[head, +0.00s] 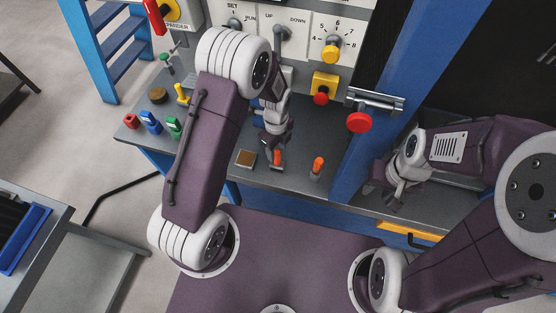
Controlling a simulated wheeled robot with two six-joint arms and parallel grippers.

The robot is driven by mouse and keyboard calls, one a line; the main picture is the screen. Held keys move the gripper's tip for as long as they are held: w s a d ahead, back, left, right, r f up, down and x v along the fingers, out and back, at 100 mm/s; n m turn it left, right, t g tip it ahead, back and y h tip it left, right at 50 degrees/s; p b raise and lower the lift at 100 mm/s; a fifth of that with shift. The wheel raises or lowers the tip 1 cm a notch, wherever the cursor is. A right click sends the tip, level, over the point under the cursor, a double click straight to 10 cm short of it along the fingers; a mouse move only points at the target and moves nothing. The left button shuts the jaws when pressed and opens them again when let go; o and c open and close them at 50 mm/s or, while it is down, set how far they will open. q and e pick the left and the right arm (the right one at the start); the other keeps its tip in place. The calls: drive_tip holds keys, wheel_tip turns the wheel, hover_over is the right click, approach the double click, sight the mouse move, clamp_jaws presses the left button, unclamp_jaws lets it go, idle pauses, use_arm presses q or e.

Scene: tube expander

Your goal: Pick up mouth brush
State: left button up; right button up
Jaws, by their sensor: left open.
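I cannot tell for sure which small object is the mouth brush. Two small orange-topped items stand on the grey worktop: one (277,157) is directly at my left gripper, the other (318,166) stands apart to its right. My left gripper (273,149) points down with open fingers at the first orange item, which shows at the fingertips; whether they touch is unclear. A square brown-topped block (246,159) lies just left of it. My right gripper (391,192) is at the right, away from these items; its fingers are too small and dark to read.
Red (131,121), blue (150,122) and green (174,127) small items stand on the left of the worktop (215,160). A control panel (335,20) with knobs rises behind. A red knob (359,122) and blue post (385,90) stand at the right.

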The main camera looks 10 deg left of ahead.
sight(278, 159)
use_arm(q)
drive_tip(key=f, duration=0.7)
drive_tip(key=shift+w+d+f, duration=0.15)
drive_tip(key=shift+d+f, duration=0.1)
drive_tip(key=shift+f, duration=0.1)
clamp_jaws()
